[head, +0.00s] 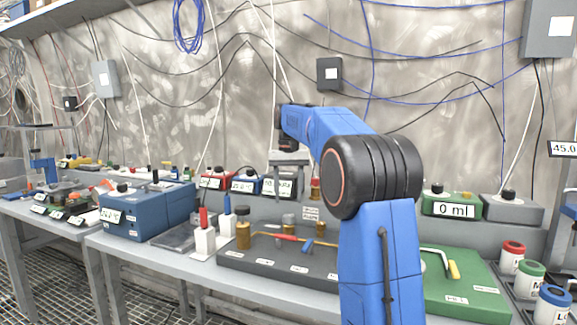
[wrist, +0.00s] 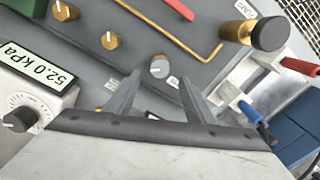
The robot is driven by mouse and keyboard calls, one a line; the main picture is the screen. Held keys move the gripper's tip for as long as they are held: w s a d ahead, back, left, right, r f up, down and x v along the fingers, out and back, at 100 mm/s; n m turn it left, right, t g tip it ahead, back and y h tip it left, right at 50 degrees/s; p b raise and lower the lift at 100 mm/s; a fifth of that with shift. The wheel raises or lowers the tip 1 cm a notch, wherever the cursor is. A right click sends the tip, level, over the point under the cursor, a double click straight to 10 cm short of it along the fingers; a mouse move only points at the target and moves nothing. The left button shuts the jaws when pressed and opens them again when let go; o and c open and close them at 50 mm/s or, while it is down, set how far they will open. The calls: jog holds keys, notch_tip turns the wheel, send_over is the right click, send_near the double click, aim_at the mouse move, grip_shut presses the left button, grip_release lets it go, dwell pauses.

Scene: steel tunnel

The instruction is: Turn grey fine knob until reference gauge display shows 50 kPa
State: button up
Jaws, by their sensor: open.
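The grey fine knob (wrist: 160,66), with a white mark on its top, sits on the dark panel (wrist: 195,62) in the wrist view. My gripper (wrist: 159,84) is open, its two fingers pointing at the knob, one to each side in the picture. I cannot tell whether the fingertips are level with the knob; no contact shows. The gauge display (wrist: 40,63) at the left reads 52.0 kPa and appears tilted.
Brass knobs (wrist: 112,40) sit left of the grey knob. A brass pump handle with a black end (wrist: 268,34) stands to the right. A black dial (wrist: 20,119) is on the gauge box. Red-handled (head: 204,217) and blue-handled (head: 227,206) items stand left of the panel.

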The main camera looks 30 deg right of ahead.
aim_at(289, 215)
notch_tip(289, 215, up, 11)
dwell(0.4)
dwell(0.4)
jog(key=s+a+f+n+t, duration=0.1)
jog(key=s+a+f, duration=0.4)
jog(key=s, duration=0.4)
jog(key=s+a+f+n+t, duration=0.15)
jog(key=s+a+f, duration=0.25)
jog(key=s+a, duration=0.45)
jog(key=s+a+f+n+t, duration=0.1)
jog(key=s+a+f, duration=0.1)
jog(key=s+f, duration=0.9)
jog(key=s+a+f+n+t, duration=0.1)
jog(key=s+a+f+n, duration=0.1)
jog(key=s+f, duration=0.9)
jog(key=shift+s+a+f, duration=0.15)
jog(key=shift+a+f, duration=0.35)
jog(key=shift+f, duration=0.45)
dwell(1.8)
